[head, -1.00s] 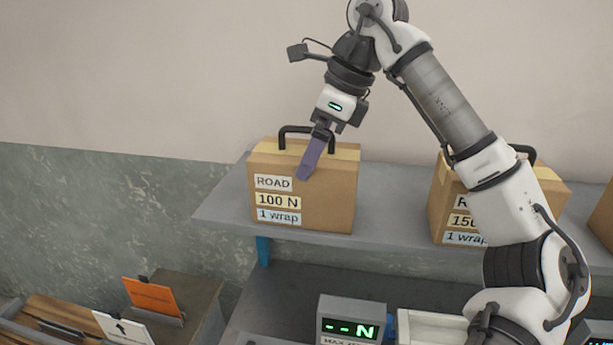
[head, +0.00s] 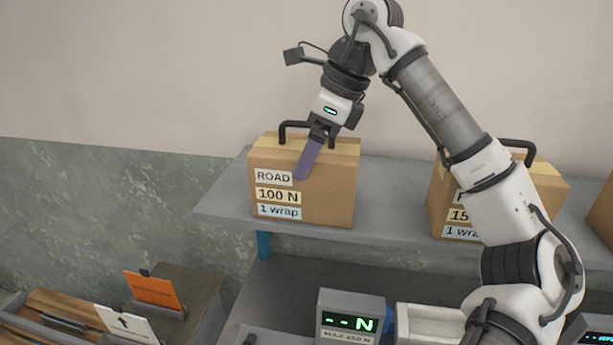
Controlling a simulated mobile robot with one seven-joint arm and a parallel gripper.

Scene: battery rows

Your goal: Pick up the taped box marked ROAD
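The ROAD box (head: 330,195) is a brown cardboard box with yellow tape along its top and a black handle (head: 294,127) on top. Its front labels read ROAD, 100 N and 1 wrap. It stands upright on the upper grey shelf (head: 390,190). My gripper (head: 305,170) points down at the box from above right, overlapping the handle's right part and the upper front face. One long purple finger shows; the other is hidden, so its opening is unclear. I cannot tell whether it touches the box or handle. The box rests on the shelf.
A second handled box (head: 440,200), labelled 15-something and 1 wrap, stands right, partly behind my arm. Another box (head: 603,220) is at the right edge. Below are a force display (head: 350,318), an orange sign (head: 153,289) and a white arrow sign (head: 125,324).

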